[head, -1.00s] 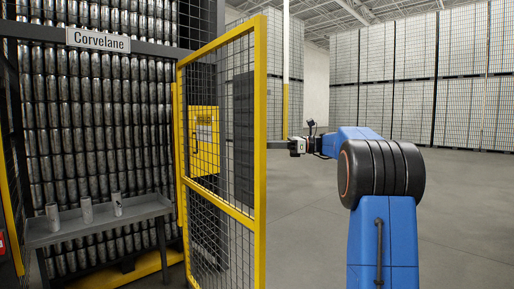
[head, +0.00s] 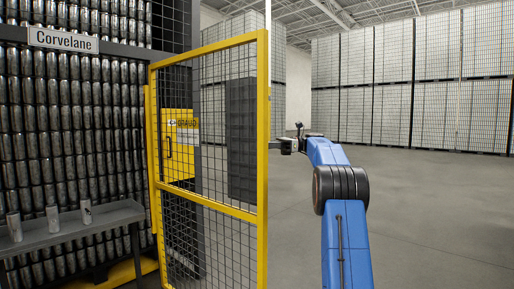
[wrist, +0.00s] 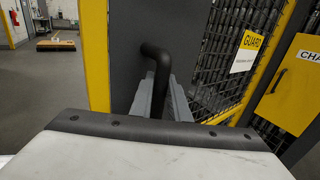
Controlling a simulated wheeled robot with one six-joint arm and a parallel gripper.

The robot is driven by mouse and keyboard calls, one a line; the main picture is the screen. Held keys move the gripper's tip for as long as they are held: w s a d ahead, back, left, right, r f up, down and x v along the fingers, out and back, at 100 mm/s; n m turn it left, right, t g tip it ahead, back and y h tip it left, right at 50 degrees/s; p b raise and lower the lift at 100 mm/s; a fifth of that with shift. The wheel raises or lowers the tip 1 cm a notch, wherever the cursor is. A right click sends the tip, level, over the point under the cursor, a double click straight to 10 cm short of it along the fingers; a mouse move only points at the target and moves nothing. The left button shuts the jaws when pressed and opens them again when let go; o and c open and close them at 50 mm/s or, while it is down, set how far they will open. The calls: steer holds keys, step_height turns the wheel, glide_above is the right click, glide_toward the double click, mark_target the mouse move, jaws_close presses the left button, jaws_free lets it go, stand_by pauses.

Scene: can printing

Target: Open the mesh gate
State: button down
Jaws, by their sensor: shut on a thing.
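The mesh gate (head: 211,205) has a yellow frame and black wire mesh. In the head view it stands out from the can racks at an angle, its right upright nearest me. My gripper (head: 274,145) is at that right upright, about mid-height, at the end of my blue arm. In the wrist view my gripper (wrist: 160,100) has its grey fingers shut on the black gate handle (wrist: 156,58), which is bent at the top and fixed to a dark plate (wrist: 128,60) beside a yellow post. The fingertips are partly hidden by the handle.
A yellow cabinet (head: 178,143) shows through the mesh. Left are can racks with a "Corvelane" sign (head: 62,39) and a grey shelf (head: 80,226) with several cans. Open grey floor (head: 430,220) lies right, before tall pallet stacks (head: 400,100). The wrist view shows a GUARD sign (wrist: 245,52).

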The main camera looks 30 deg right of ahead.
steer(key=shift+d, duration=0.2)
steer(key=c, duration=1.7)
jaws_free()
steer(key=shift+r, duration=0.15)
